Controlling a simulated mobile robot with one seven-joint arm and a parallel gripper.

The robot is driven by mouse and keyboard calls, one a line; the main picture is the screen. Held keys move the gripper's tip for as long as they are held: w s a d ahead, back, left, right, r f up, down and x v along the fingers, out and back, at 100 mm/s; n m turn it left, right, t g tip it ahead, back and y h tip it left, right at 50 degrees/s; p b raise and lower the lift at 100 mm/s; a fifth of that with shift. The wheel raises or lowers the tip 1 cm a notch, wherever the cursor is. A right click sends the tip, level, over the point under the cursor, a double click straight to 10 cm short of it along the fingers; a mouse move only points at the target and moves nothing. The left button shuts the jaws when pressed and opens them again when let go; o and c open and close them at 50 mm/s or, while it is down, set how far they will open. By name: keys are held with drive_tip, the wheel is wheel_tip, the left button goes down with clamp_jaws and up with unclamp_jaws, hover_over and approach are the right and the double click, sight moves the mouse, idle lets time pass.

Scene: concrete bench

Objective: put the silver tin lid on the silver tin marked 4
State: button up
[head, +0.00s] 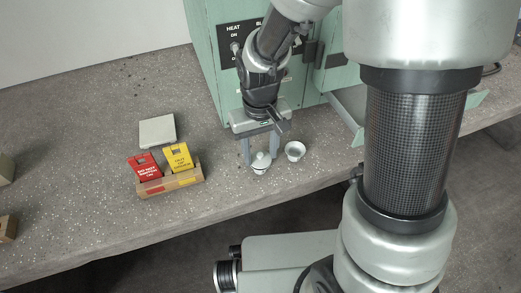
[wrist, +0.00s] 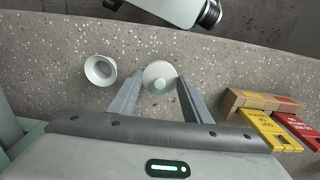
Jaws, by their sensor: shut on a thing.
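A pale silver round lid (wrist: 159,77) with a small knob lies between the fingertips of my gripper (wrist: 161,76) in the wrist view. In the head view my gripper (head: 260,155) points down at the bench and is shut on the lid (head: 261,160). A pale tapered shape shows right under the lid; I cannot tell whether the lid rests on it. An open, empty pale tin (head: 295,151) stands upright just to the right. It also shows left of the fingers in the wrist view (wrist: 100,70). No number is readable on it.
A wooden holder (head: 172,183) with a red block (head: 145,167) and a yellow block (head: 179,158) stands to the left, a flat pale tile (head: 157,131) behind it. A green cabinet (head: 222,70) stands behind my gripper. The bench's front edge is close in front.

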sight(260, 156)
drive_tip(key=shift+f+b, duration=0.3)
drive_tip(key=shift+f, duration=0.25)
drive_tip(key=o, duration=1.1)
drive_tip(key=shift+c, duration=0.2)
wheel_tip(260, 156, up, 18)
drive_tip(key=p, duration=0.5)
drive_tip(key=shift+f+p, duration=0.2)
drive_tip(key=shift+p, duration=0.1)
drive_tip(key=shift+s, duration=0.1)
